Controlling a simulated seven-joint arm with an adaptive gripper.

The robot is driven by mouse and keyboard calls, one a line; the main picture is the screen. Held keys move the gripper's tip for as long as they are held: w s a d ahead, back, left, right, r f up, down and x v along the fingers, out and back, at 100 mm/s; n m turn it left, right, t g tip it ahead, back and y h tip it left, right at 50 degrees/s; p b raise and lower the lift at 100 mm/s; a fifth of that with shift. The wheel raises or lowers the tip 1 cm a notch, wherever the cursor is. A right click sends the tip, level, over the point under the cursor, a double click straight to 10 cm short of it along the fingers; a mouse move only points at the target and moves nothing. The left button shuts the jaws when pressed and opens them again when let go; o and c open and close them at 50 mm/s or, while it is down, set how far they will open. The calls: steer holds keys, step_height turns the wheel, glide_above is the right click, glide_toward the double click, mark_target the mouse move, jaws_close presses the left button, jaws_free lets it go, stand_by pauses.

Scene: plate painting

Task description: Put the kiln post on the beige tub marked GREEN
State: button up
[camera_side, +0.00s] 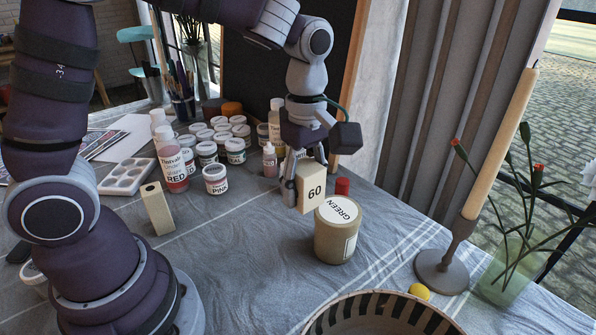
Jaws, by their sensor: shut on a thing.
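A beige kiln post marked 60 (310,192) is upright in my gripper (304,178). My fingers are shut on it from above and partly hide its left side. The post is just behind and left of the beige tub marked GREEN (335,243). The tub stands upright on the cloth, with its pale round lid facing up and GREEN printed on it. The post's lower right edge overlaps the tub's edge in this view. I cannot tell whether they touch or how high the post is above the cloth.
Another beige post with a hole in its top (158,209) stands at left. Paint jars (216,180) and bottles (172,168) crowd behind. A small red object (342,186) is behind the tub. A candlestick (445,262) and striped bowl (378,310) are right and in front.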

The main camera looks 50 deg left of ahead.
glide_above(338, 210)
steer(key=shift+s+f, duration=0.1)
steer(key=shift+f, duration=1.95)
steer(key=shift+f, duration=0.1)
steer(key=o, duration=1.2)
